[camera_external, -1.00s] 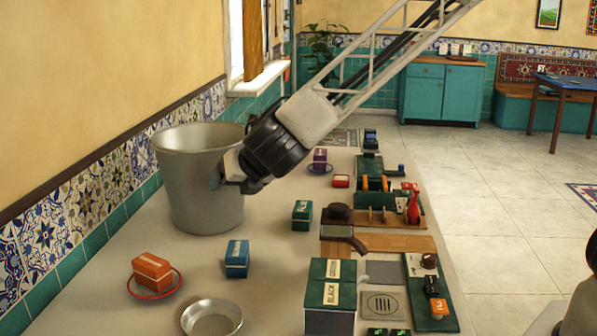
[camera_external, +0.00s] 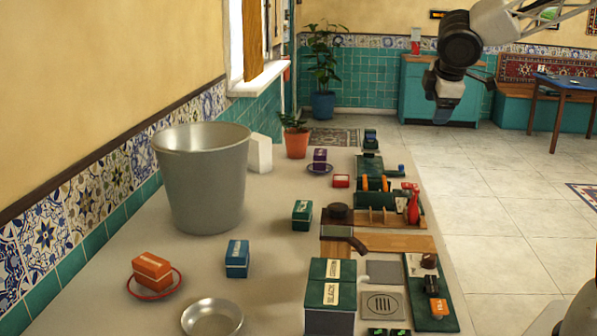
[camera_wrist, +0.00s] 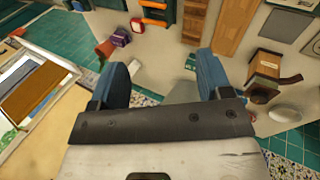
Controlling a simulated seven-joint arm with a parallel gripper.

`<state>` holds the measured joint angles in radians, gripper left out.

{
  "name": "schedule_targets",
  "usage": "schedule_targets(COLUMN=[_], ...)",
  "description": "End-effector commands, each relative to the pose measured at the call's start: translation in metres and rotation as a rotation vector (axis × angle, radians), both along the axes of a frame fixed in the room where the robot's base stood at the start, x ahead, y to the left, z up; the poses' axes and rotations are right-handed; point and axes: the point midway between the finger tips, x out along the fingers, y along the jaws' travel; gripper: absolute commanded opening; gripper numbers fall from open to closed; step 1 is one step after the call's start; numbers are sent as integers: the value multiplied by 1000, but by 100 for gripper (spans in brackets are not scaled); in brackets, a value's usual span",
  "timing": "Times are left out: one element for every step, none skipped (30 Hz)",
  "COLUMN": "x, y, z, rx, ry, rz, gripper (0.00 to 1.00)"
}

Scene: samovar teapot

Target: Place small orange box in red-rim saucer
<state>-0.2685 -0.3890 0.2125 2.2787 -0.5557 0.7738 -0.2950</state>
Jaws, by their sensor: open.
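A small orange box (camera_external: 439,308) stands on the green tray (camera_external: 415,268) at the right front of the counter. A larger orange box (camera_external: 151,268) with a white label sits in the red-rim saucer (camera_external: 136,293) at the left front; it hides much of the saucer. My gripper (camera_external: 443,108) is high at the upper right, far from both, and points down. In the wrist view its two blue fingers (camera_wrist: 161,78) are wide apart with nothing held between them. I cannot make out the small orange box or the saucer in the wrist view.
A tall metal bucket (camera_external: 202,185) stands against the left wall. A blue box (camera_external: 237,258), a green box (camera_external: 302,215), a metal bowl (camera_external: 212,318) and a dark tea box (camera_external: 331,290) stand on the counter. A wooden rack (camera_external: 377,216) is behind the green tray.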

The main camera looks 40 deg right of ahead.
Motion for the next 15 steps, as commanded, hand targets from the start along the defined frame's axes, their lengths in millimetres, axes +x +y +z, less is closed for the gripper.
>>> schedule_targets(x=[-18, -28, -41, -51, -61, -74, -85, -94, -108, -116, -125, -136, -144, -151, -159], y=[-14, -21, -29, -34, -39, -45, -50, -53, -57, -60, -62, -64, -66, -67, -67], z=[2, 3, 3, 2, 3, 2, 1, 1, 0, 0, -2, -2, -3, -4, -5], rx=[46, 74, 112, 140, 170, 208, 237, 266, 304, 332, 358, 391, 414, 437, 463], ry=[0, 1, 4, 5, 7, 10, 11, 14, 16, 17, 20, 23, 25, 25, 29], rz=[-80, -126, -191, -237, -283, -345, -391, -437, -494, -537, -577, -627, -661, -693, -731], gripper=[72, 72, 72, 72, 72, 72, 72, 72, 72, 72, 72, 72, 72, 72, 72])
